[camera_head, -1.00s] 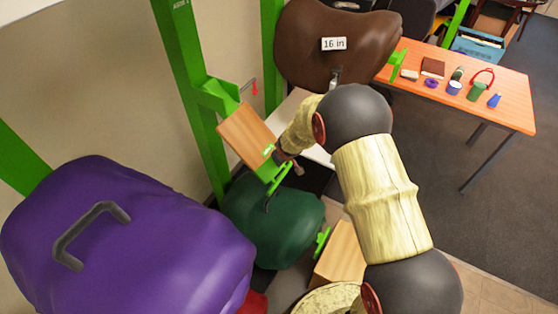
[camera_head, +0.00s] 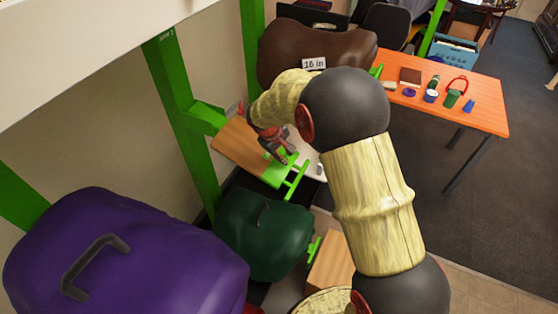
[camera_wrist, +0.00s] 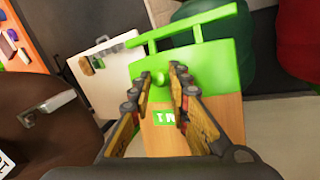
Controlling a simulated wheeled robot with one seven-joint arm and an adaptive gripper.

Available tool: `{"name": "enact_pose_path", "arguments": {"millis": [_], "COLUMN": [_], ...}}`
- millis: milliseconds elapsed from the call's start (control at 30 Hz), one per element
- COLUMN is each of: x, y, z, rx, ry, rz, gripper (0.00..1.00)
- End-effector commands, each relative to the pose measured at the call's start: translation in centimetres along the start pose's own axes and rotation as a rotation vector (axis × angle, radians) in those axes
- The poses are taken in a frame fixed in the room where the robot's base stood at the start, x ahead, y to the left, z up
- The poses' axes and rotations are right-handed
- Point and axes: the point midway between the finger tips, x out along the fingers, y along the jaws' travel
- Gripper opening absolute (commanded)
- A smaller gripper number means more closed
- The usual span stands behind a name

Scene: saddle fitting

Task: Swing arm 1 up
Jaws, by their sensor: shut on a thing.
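Arm 1 is the wooden board (camera_head: 240,145) on a green bracket of the left green post (camera_head: 172,90), ending in a green plate with a crossbar (camera_head: 291,180). It juts out from the post, near level. My gripper (camera_head: 284,157) is over the green end. In the wrist view my gripper (camera_wrist: 160,80) has its fingers on both sides of a small green knob (camera_wrist: 159,79) on the green plate (camera_wrist: 205,65). The wooden part (camera_wrist: 165,141) with a small label lies below it. The knob is hidden in the head view.
A green saddle (camera_head: 262,235) lies below the arm, and a purple saddle (camera_head: 120,255) is at the front left. A brown saddle (camera_head: 300,42) tagged "16 in" is behind. An orange table (camera_head: 475,105) with small items stands at the right.

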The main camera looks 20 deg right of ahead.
Motion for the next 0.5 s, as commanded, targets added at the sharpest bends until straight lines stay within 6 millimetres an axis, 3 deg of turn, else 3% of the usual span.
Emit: {"name": "enact_pose_path", "arguments": {"millis": [33, 200, 500], "x": [-2.4, -6.5, -11.5], "y": [1.0, 2.7, 4.6], "z": [-0.3, -0.2, -0.7], "rx": [-0.015, -0.057, -0.112], "ry": [-0.025, -0.131, -0.263], "rz": [0.013, 0.047, 0.089], "gripper": [0.00, 0.00, 0.00]}}
